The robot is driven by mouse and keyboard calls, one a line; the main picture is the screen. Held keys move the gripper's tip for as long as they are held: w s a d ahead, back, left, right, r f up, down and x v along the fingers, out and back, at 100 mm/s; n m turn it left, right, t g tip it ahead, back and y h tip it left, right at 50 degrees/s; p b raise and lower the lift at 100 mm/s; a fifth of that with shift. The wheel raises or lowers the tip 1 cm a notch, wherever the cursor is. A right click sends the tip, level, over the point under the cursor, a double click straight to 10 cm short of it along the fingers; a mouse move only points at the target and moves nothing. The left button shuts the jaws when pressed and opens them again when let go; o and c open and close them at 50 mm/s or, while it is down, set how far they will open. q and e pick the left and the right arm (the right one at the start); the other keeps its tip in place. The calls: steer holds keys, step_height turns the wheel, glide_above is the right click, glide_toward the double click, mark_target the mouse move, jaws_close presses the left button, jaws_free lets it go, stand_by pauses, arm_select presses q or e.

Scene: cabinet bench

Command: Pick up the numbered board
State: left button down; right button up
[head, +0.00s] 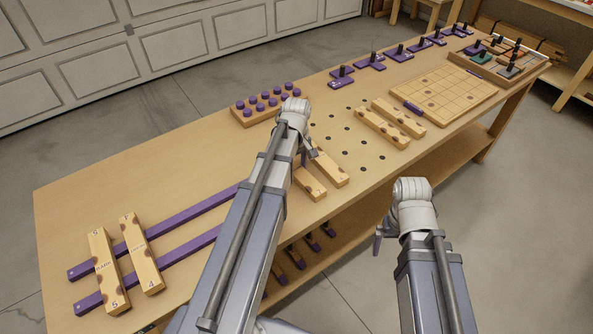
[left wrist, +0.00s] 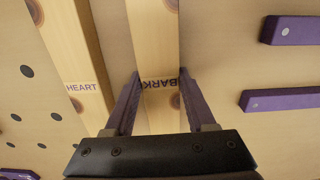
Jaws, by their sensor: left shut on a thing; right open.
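My left gripper (left wrist: 159,77) is shut on a pale wooden board marked BARK (left wrist: 153,35), one finger at each side. In the head view this board (head: 310,183) lies at the middle of the bench, partly hidden by my left arm. I cannot tell whether it is off the bench top. A board marked HEART (left wrist: 83,88) lies beside it; no number is legible on either. Two boards with numbers at their ends, one with 5 and 6 (head: 107,266) and one with 7 and 4 (head: 142,255), lie across purple rails. My right gripper (head: 378,240) is open, past the bench's front edge.
The two purple rails (head: 195,207) run along the left of the bench. A block with purple knobs (head: 243,115), two more boards (head: 383,128), a gridded board (head: 450,92) and a row of purple handled pieces (head: 370,63) stand farther right. Dark holes dot the bench middle.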

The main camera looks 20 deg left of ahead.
mark_target(296, 169)
arm_select(q)
step_height(296, 169, up, 10)
steer(key=p, duration=1)
